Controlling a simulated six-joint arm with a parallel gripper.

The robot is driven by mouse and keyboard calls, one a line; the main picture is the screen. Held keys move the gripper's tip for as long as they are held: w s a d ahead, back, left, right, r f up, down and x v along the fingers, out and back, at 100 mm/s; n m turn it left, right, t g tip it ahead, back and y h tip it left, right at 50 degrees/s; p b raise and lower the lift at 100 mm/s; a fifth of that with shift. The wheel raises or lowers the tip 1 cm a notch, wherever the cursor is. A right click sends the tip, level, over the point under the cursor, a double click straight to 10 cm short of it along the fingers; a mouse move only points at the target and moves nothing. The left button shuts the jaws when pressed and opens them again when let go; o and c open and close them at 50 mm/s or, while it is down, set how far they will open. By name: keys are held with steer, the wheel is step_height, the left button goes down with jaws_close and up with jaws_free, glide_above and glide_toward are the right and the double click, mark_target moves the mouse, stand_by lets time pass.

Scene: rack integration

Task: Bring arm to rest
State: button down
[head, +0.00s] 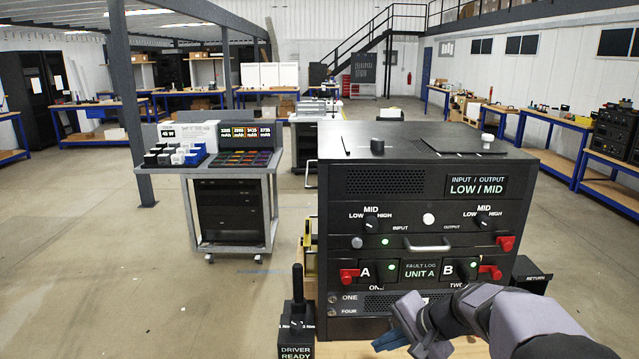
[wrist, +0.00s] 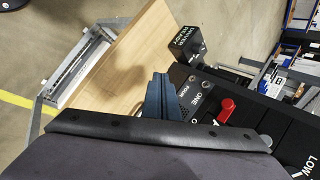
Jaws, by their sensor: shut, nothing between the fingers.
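My gripper (head: 402,318) is low in front of the black rack unit (head: 365,250), at the lower right of the head view, with my arm reaching in from the right. In the wrist view the blue fingers (wrist: 160,88) are together with nothing between them. They appear near the lower front of the unit, beside the ONE label and a red handle (wrist: 227,110). I cannot tell whether they touch it. My gripper hides part of the lower front panel.
A driver holder (head: 297,338) marked DRIVER READY stands left of the unit, with an upright black driver. A black RETURN box (head: 531,275) is at the right. A wooden tabletop (wrist: 125,60) lies under the gripper. A grey cart (head: 230,200) stands farther back left.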

steer(key=s+f+n+g+h, duration=0.2)
steer(key=s+f+n, duration=0.2)
steer(key=s, duration=0.8)
steer(key=s+f+n+g+h, duration=0.3)
steer(key=s+f+n, duration=0.2)
steer(key=s, duration=0.8)
steer(key=shift+s+d+f+n, duration=0.2)
steer(key=shift+d+n, duration=0.1)
steer(key=shift+n, duration=0.2)
